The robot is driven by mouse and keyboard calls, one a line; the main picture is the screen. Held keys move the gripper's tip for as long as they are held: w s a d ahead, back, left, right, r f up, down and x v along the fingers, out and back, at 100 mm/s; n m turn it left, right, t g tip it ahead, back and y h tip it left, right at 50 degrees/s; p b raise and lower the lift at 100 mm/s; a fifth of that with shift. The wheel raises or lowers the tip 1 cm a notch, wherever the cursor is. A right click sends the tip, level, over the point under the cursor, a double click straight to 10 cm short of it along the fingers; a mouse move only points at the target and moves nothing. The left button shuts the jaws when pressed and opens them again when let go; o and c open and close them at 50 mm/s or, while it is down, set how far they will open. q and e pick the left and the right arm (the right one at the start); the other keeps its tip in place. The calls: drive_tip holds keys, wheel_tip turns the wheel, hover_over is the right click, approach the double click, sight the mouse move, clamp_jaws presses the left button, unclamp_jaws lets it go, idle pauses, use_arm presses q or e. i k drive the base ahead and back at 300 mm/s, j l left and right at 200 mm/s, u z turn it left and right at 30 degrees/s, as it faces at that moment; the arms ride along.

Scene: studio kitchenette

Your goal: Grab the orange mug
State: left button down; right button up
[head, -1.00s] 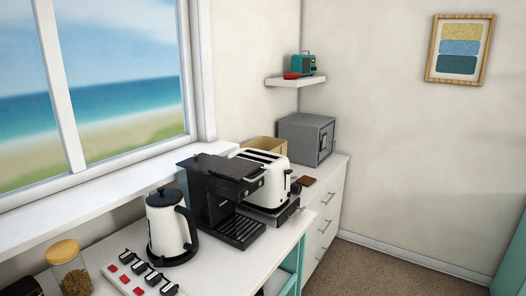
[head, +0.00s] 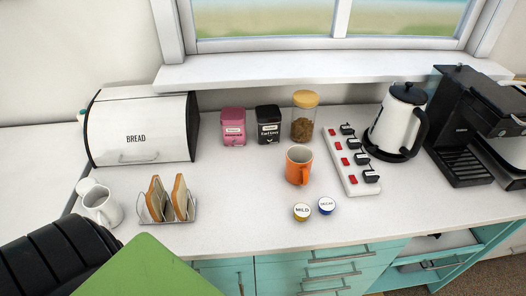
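The orange mug (head: 297,167) stands upright on the white counter, near the middle of the head view. Its handle faces the front of the counter. Nothing touches it.
A power strip (head: 352,165) lies right of the mug, with a kettle (head: 396,122) and coffee machine (head: 465,130) beyond. Jars and tins (head: 268,127) stand behind it. Two round pods (head: 302,212) lie in front. A toast rack (head: 168,208), white jug (head: 101,206) and bread bin (head: 143,128) are left.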

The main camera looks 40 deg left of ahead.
sight(299, 159)
drive_tip(key=u, duration=0.75)
